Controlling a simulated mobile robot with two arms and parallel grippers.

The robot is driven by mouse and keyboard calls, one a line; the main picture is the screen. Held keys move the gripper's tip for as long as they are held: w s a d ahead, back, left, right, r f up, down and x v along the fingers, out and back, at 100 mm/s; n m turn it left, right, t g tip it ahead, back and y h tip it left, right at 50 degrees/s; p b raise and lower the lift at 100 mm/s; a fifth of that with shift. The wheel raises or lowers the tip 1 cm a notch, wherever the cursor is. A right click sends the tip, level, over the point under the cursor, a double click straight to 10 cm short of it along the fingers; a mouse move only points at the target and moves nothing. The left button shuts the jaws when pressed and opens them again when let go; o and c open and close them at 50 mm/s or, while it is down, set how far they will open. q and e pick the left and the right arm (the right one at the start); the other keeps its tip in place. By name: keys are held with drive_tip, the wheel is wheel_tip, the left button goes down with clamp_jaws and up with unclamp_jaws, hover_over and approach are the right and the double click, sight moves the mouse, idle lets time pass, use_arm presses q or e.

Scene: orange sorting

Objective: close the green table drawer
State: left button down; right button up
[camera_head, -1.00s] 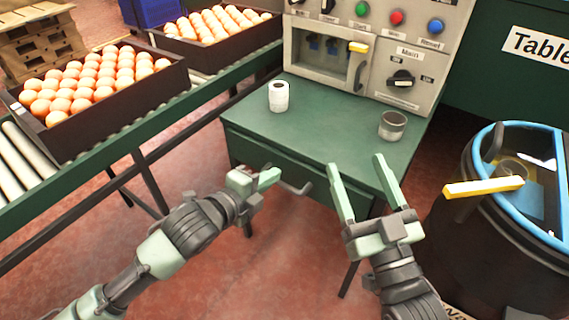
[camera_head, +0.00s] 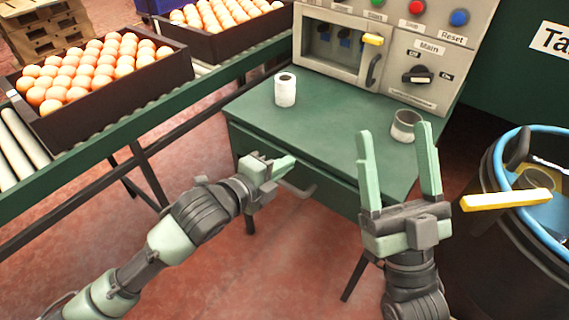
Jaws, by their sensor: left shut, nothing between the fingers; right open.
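The green table (camera_head: 330,130) stands in the middle, with its drawer (camera_head: 322,178) in the front side below the top. The drawer's curved grey handle (camera_head: 302,190) shows between my grippers. The drawer looks flush or nearly flush with the table front; part of its front is hidden behind my grippers. My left gripper (camera_head: 284,165) is shut and empty, its fingertips close to the drawer front just left of the handle; I cannot tell if they touch. My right gripper (camera_head: 395,145) is open and empty, its fingers pointing up in front of the table's right part.
A white paper roll (camera_head: 285,90) and a grey cup (camera_head: 406,125) stand on the tabletop, before a control panel (camera_head: 380,50). A dark barrel (camera_head: 500,225) with a blue rim stands at right.

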use_arm(q)
drive_tip(key=shift+w+d+r+p, duration=0.2)
drive_tip(key=shift+w+p, duration=0.15)
drive_tip(key=shift+p, duration=0.2)
drive_tip(key=shift+w+d+r+p, duration=0.1)
drive_tip(key=shift+w+d+p, duration=0.15)
drive_tip(key=shift+p, duration=0.3)
drive_tip(key=shift+w, duration=0.1)
use_arm(e)
drive_tip(key=w+f+g+h, duration=0.2)
drive_tip(key=w+f+g, duration=0.2)
drive_tip(key=f, duration=0.3)
drive_tip(key=shift+w+a+f+g, duration=0.4)
drive_tip(key=shift+g, duration=0.5)
